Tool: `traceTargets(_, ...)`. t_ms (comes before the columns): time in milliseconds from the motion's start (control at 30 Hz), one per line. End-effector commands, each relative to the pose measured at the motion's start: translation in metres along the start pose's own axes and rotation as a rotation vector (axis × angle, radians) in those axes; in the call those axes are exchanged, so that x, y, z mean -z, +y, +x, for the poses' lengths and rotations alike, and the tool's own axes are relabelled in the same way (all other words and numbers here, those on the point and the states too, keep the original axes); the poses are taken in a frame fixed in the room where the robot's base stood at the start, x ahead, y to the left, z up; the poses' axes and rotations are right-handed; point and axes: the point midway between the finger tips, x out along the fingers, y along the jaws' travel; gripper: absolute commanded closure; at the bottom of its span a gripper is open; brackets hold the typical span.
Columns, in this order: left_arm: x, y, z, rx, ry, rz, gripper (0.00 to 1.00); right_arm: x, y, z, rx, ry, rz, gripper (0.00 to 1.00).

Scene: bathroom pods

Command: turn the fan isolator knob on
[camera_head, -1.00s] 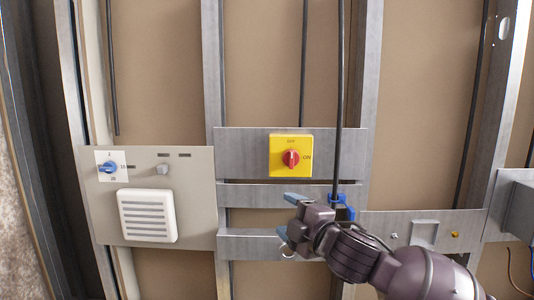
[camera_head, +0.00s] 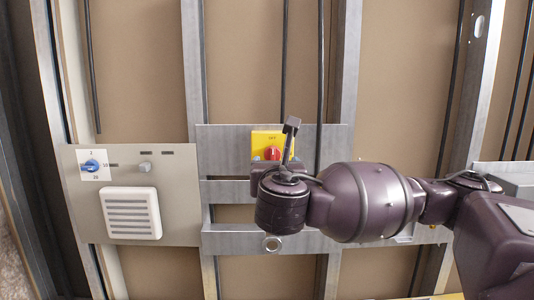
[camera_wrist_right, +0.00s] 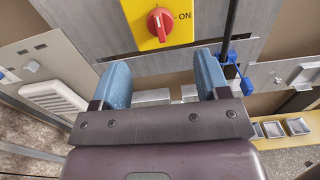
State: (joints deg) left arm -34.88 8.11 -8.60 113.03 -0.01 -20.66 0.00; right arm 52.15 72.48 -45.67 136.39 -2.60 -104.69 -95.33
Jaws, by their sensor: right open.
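The yellow isolator box (camera_head: 259,137) with its red knob (camera_head: 271,153) is on a grey metal strip on the wall. My right gripper and arm partly cover it in the head view. In the right wrist view, the red knob (camera_wrist_right: 160,23) has its handle roughly upright, and the word ON is printed to its right on the yellow box (camera_wrist_right: 136,40). My right gripper (camera_wrist_right: 162,72) is open, with its blue fingers apart and nothing between them. It is just below the knob in that view, and I see no contact. My left gripper is not in view.
A beige panel (camera_head: 180,205) on the left carries a blue rotary switch (camera_head: 91,166), a small grey knob (camera_head: 145,167) and a white vent grille (camera_head: 131,213). A black cable (camera_head: 321,80) runs vertically beside the box. A blue clip (camera_wrist_right: 228,53) is right of my fingers.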

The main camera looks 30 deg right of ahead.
Motion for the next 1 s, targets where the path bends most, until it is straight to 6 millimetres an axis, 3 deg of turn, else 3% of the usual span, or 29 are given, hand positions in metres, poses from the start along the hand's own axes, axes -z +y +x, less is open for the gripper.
traceTargets(233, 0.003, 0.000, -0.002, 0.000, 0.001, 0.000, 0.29, -0.001, 0.000, 0.015, 0.000, 0.001, -0.024, 0.31)
traceTargets(700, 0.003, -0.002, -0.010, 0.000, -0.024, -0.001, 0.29, -0.001, 0.001, 0.090, -0.001, 0.000, -0.021, 0.31)
traceTargets(1000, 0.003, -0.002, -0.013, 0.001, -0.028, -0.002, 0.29, 0.000, 0.001, 0.108, -0.003, 0.000, -0.020, 0.31)
